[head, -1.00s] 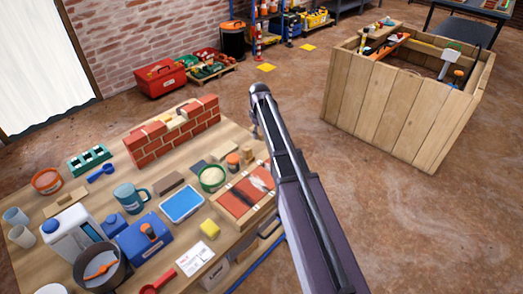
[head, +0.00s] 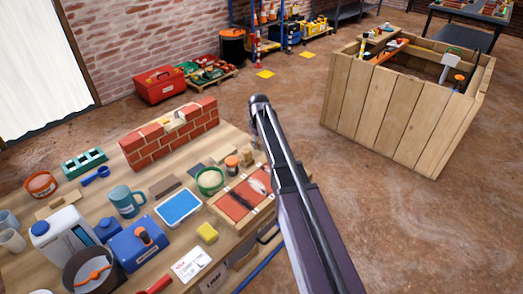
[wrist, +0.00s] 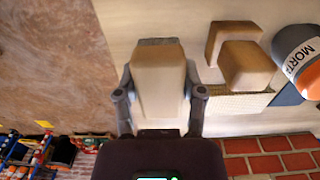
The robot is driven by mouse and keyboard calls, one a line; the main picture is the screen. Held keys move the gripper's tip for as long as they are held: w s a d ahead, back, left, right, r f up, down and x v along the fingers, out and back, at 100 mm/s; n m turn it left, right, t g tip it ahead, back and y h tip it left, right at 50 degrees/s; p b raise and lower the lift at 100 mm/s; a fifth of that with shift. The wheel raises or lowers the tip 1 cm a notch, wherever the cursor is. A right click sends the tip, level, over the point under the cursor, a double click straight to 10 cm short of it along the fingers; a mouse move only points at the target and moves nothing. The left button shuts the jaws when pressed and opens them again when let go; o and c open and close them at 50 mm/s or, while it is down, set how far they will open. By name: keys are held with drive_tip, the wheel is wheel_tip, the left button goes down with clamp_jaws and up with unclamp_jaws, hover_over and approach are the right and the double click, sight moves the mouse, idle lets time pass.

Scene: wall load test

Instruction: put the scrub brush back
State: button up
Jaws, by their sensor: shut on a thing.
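My gripper (wrist: 160,92) is shut on a pale, wooden-looking block that I take to be the scrub brush (wrist: 158,80). One finger lies along each side of it, and a dark grey edge shows at its far end. Bristles are not clearly visible. The held brush is over the pale tabletop, close to the table edge, in the wrist view. I cannot tell whether it touches the table. In the head view my arm hides most of the gripper and the brush.
Two tan blocks (wrist: 240,55) and an orange-and-grey mortar tub (wrist: 298,62) lie right of the brush. The low brick wall (head: 170,135) stands close by. The table holds a mug (head: 127,200), a blue tray (head: 178,208) and tools. A wooden crate (head: 385,110) stands across open floor.

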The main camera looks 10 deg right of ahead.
sight(259, 154)
drive_tip(key=shift+f+b, duration=1.65)
drive_tip(key=shift+f, duration=0.15)
drive_tip(key=shift+f, duration=0.15)
drive_tip(key=o, duration=1)
drive_tip(key=shift+r, duration=0.2)
wheel_tip(259, 154, up, 12)
drive_tip(key=p, duration=1.2)
